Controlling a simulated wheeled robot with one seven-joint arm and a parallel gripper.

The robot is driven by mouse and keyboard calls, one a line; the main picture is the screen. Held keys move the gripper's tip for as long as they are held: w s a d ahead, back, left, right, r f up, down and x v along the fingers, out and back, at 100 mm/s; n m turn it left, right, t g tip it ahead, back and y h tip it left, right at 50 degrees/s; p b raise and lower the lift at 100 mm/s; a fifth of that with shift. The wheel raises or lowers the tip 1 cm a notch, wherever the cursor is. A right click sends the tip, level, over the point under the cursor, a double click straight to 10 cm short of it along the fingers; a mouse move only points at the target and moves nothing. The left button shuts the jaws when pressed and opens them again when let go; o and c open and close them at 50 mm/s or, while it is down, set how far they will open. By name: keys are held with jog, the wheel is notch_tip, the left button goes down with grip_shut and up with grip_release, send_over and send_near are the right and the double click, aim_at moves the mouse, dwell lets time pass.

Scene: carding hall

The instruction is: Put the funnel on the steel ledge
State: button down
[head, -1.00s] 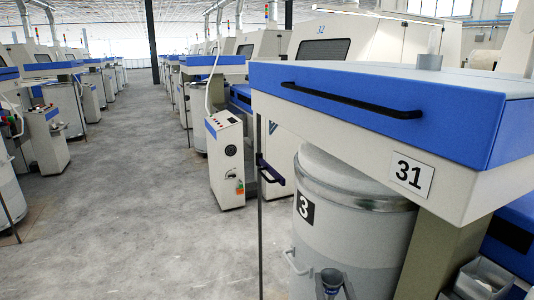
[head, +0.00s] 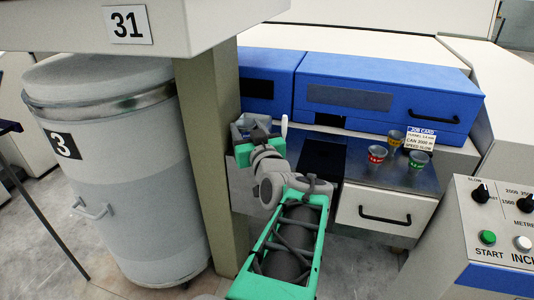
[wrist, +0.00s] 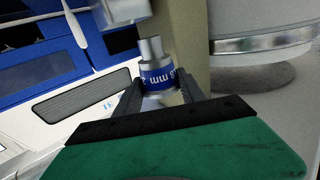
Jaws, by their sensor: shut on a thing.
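My gripper (wrist: 158,92) is shut on a small steel funnel (wrist: 156,66) with a blue band marked in mm. The funnel sits between the two dark fingers, its narrow neck pointing away from the green palm. In the head view, my gripper (head: 252,143) is by the beige post, left of the ledge, and the held funnel cannot be made out there. The steel ledge (head: 356,172) runs below the blue cover. Three funnels stand on its right part: red-banded (head: 377,154), yellow-banded (head: 394,138) and green-banded (head: 418,159).
A job card (head: 421,136) stands behind the funnels. A grey bin (head: 240,130) is beside my gripper. The beige post (head: 205,150) and can 3 (head: 140,190) are at left. A dark opening (head: 322,160) breaks the ledge; a control panel (head: 500,235) is front right. Bare ledge shows left of the funnels.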

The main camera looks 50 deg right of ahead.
jog(key=s+d+m+g+h+b, duration=0.1)
jog(key=s+d+h+b, duration=0.1)
jog(key=s+d, duration=0.5)
jog(key=w+d+f, duration=0.2)
jog(key=d+f, duration=0.1)
jog(key=w+d+f, duration=0.6)
jog(key=shift+w+d+b, duration=0.1)
jog(key=shift+d+b, duration=0.2)
jog(key=shift+d, duration=0.1)
jog(key=shift+f, duration=1.35)
jog(key=shift+f+b, duration=0.2)
jog(key=shift+b, duration=0.2)
jog(key=c, duration=0.7)
grip_release()
jog(key=shift+r, duration=0.1)
